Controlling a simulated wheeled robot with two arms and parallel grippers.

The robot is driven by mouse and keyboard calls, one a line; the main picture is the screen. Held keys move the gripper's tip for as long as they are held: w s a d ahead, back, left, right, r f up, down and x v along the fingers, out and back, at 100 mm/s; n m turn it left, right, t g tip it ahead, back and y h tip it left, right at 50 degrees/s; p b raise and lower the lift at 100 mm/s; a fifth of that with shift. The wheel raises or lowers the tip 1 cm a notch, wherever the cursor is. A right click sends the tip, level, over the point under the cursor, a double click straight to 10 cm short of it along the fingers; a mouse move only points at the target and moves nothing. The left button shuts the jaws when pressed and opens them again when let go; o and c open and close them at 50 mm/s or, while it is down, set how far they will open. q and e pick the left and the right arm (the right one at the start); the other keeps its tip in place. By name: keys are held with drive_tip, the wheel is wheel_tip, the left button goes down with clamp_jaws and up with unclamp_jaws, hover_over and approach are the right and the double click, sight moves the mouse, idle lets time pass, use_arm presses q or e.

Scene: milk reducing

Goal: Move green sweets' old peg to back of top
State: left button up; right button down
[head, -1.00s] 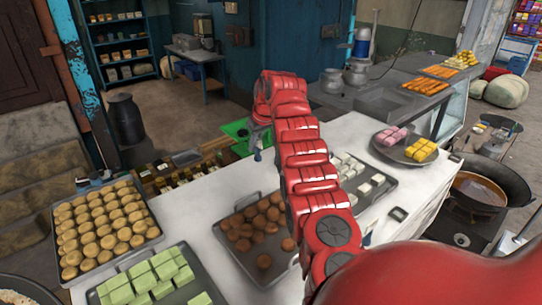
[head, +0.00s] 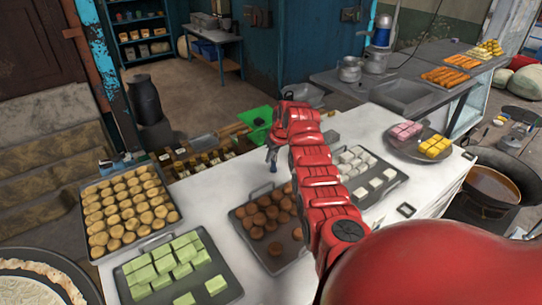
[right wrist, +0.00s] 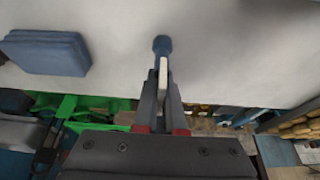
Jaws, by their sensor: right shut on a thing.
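My right gripper (head: 272,158) is over the back part of the white table top (head: 225,188), fingers pointing down. In the right wrist view (right wrist: 163,92) its fingers are shut on a small peg (right wrist: 162,45) with a blue round end and a pale, flat part. I cannot tell whether the peg touches the top. The green sweets (head: 165,262) sit in a dark tray (head: 232,292) at the front left of the top. My left gripper is not in view.
Trays of round biscuits (head: 125,212), brown balls (head: 265,215) and white sweets (head: 362,165) stand on the top, with a plate of pink and yellow sweets (head: 435,147) at right. A blue-grey block (right wrist: 45,52) lies near the gripper. A green crate (head: 258,125) is behind the top.

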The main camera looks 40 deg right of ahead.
drive_tip(key=shift+f, duration=0.15)
drive_tip(key=c, duration=1)
unclamp_jaws()
drive_tip(key=shift+r, duration=0.25)
drive_tip(key=shift+s+r+b, duration=0.1)
drive_tip(key=shift+r+b, duration=0.1)
drive_tip(key=shift+b, duration=0.1)
drive_tip(key=b+v, duration=0.4)
drive_tip(key=v, duration=0.2)
drive_tip(key=shift+s+r, duration=0.15)
drive_tip(key=shift+r, duration=0.05)
drive_tip(key=shift+v, duration=2.5)
drive_tip(key=shift+a, duration=0.1)
